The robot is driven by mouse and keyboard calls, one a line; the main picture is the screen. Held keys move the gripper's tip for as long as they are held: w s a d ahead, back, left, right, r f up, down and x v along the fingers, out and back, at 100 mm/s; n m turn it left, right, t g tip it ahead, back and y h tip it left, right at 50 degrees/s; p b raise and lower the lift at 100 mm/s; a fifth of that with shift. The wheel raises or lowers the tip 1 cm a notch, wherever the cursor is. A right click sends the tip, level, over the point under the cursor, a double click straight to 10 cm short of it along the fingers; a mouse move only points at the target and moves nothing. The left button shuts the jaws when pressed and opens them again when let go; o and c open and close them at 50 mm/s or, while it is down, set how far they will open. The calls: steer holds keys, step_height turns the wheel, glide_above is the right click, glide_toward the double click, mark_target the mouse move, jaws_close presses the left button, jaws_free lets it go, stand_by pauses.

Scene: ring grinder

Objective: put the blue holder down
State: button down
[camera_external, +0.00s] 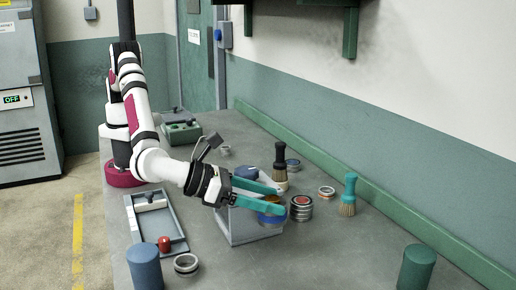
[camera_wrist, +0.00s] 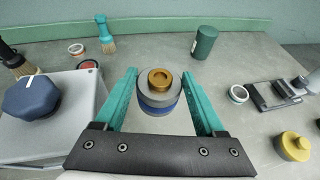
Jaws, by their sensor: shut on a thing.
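My gripper (camera_external: 284,200) has long teal fingers and is shut on the blue holder (camera_external: 271,219), a short round piece with a blue band. In the wrist view, the holder (camera_wrist: 161,104) sits between the fingers of my gripper (camera_wrist: 163,92), with a grey ring and a brass ring-shaped piece (camera_wrist: 160,78) on top. The holder looks upright. In the external view it overlaps the right side of the grey box (camera_external: 240,225); in the wrist view it is clear of the box. Its underside is hidden, so I cannot tell whether it touches the table.
A dark blue knob (camera_wrist: 31,98) tops the box. Stacked dark rings (camera_external: 301,208), a teal brush (camera_external: 348,196) and a black brush (camera_external: 280,165) stand near the wall. A green cylinder (camera_external: 417,266) stands front right. The bench (camera_external: 335,250) is bare between holder and cylinder.

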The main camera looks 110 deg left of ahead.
steer(key=x, duration=0.5)
steer(key=s+a+f+x, duration=0.1)
steer(key=x, duration=0.4)
steer(key=s+a+x, duration=0.1)
steer(key=x, duration=0.3)
steer(key=shift+w+a+f, duration=0.25)
steer(key=shift+a+f, duration=0.05)
steer(key=shift+a, duration=0.1)
steer(key=shift+f, duration=1.85)
steer(key=shift+f, duration=0.15)
jaws_free()
